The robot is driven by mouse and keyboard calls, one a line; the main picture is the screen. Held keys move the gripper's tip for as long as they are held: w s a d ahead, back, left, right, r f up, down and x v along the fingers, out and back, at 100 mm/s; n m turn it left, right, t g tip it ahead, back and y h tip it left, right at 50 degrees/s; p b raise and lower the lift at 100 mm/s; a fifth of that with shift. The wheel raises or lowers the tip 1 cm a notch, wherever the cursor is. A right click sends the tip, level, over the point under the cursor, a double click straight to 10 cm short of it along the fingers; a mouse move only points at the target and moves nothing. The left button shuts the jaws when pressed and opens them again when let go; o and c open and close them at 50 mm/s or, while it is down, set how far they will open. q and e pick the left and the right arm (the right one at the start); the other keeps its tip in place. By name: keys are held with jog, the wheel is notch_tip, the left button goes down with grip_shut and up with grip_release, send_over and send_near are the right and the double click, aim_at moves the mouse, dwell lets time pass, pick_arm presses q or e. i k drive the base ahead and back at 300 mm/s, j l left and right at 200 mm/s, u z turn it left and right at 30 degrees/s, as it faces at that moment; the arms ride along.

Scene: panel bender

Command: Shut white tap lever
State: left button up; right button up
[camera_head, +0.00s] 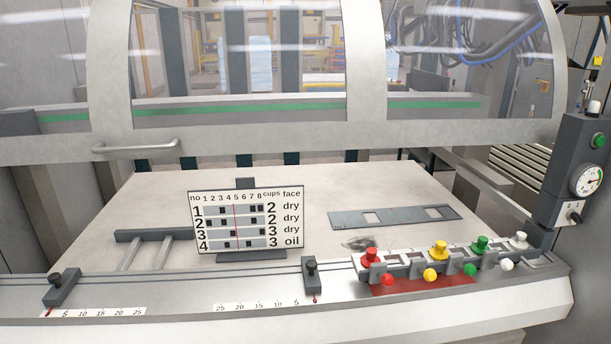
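A row of colored taps stands on a grey manifold strip at the front right of the machine table. The white tap (520,241) is at the right end of the row, with a white cap on top. A white ball (506,264), seemingly its lever end, sits in front and lower, a little left of the cap. The red tap (370,258), yellow tap (439,250) and green tap (481,244) stand to its left, each with a matching ball in front. I cannot tell the exact lever angle. Neither of my grippers is in view.
A sign board (246,219) stands mid-table. A grey plate with cutouts (395,216) lies behind the taps. Two dark stops (61,288) (315,277) sit on the front rail. A gauge box (583,170) hangs at right. The clear guard (240,60) is above.

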aim_at(506, 265)
jog(key=z, duration=1.25)
